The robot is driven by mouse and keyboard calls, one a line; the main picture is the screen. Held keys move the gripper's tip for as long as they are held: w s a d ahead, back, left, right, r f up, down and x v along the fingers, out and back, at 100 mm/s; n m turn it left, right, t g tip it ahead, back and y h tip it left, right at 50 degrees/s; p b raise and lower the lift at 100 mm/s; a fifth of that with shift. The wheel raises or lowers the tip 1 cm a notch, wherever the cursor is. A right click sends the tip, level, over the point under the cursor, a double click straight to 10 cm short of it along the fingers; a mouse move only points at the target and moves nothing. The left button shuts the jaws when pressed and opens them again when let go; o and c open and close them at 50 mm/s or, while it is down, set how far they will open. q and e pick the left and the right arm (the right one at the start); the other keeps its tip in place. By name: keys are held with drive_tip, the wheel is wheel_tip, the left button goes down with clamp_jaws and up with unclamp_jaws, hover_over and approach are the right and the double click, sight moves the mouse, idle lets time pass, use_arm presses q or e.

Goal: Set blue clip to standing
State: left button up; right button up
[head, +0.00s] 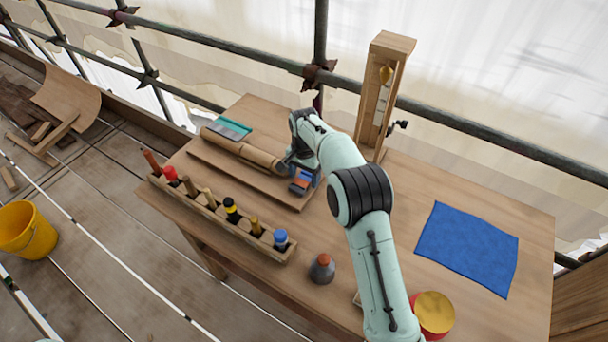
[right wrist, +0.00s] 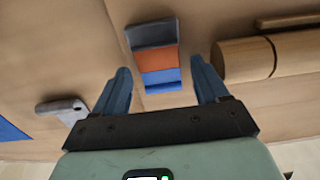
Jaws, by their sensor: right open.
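In the right wrist view a small banded piece lies ahead of and between my fingers, with a dark grey end, an orange middle and a blue strip, which I take for the blue clip (right wrist: 162,75). I cannot tell whether the bands are one piece. In the head view its orange and blue parts (head: 299,186) show near the end of the wooden board, partly hidden by my right gripper (head: 298,170). In the right wrist view the gripper (right wrist: 160,67) is open, with a blue finger on each side and nothing held. My left gripper is not in view.
A wooden roll (head: 240,151) lies on the board (head: 235,175) beside the gripper. A tool rack (head: 215,215) runs along the front edge. A wooden post frame (head: 382,95) stands behind. A blue cloth (head: 467,247) and a red-yellow tin (head: 434,312) are at right.

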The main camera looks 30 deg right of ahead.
drive_tip(key=c, duration=1.1)
drive_tip(key=shift+o, duration=0.2)
drive_tip(key=shift+b, duration=0.35)
drive_tip(key=h+b, duration=0.1)
drive_tip(key=b, duration=0.1)
drive_tip(key=t+h+b, duration=0.1)
drive_tip(key=b, duration=0.1)
drive_tip(key=a+t+h+b, duration=0.1)
drive_tip(key=b, duration=0.1)
drive_tip(key=shift+s+r+h, duration=0.2)
drive_tip(key=shift+r+h, duration=0.1)
drive_tip(key=shift+h, duration=0.1)
drive_tip(key=shift+s+a+r+t+h+b, duration=0.1)
drive_tip(key=shift+a+t+h+b, duration=0.3)
drive_tip(key=shift+b, duration=0.75)
drive_tip(key=shift+s+d+r+h+b, duration=0.1)
drive_tip(key=shift+r+h+b, duration=0.2)
drive_tip(key=shift+h+b, duration=0.7)
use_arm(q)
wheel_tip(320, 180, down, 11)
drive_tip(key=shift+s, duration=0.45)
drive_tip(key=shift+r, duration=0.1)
use_arm(e)
drive_tip(key=o, duration=1.1)
drive_tip(key=shift+c, duration=0.2)
